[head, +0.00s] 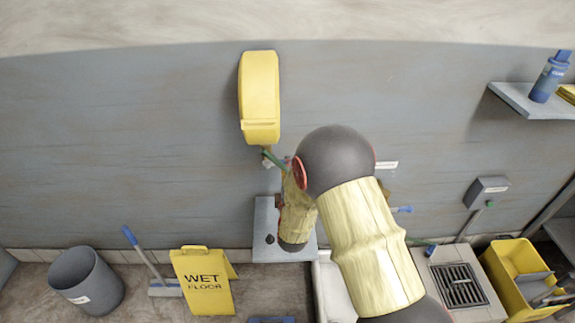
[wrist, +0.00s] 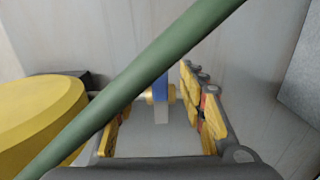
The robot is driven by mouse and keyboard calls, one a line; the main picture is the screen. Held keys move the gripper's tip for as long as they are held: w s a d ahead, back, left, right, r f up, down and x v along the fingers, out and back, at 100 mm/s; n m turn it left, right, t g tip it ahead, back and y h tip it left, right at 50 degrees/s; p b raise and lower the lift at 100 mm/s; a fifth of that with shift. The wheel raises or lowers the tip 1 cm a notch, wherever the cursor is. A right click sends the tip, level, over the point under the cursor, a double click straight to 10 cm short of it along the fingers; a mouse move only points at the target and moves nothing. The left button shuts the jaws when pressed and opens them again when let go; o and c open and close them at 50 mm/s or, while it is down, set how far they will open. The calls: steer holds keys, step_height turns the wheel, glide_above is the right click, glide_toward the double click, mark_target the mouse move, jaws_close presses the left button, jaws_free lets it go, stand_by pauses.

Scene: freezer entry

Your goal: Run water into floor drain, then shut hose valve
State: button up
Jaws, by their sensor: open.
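The yellow hose reel (head: 259,97) hangs on the grey wall; a yellow round body, likely the reel, fills the left of the wrist view (wrist: 35,125). A green hose (wrist: 140,82) crosses that view diagonally in front of my gripper (wrist: 160,118). My gripper is open, with a blue handle (wrist: 160,86) and brass fitting, likely the hose valve, visible between its fingers; contact cannot be told. In the head view my arm hides most of this area, and a blue lever end (head: 403,209) shows right of it.
A yellow bucket (head: 515,270) stands right of the drain. A wet floor sign (head: 203,280), a grey bin (head: 87,282) and a blue-handled squeegee stand at lower left.

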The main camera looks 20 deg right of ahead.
steer(key=shift+b+x, duration=0.3)
steer(key=shift+x, duration=1.45)
steer(key=shift+c, duration=0.5)
jaws_close()
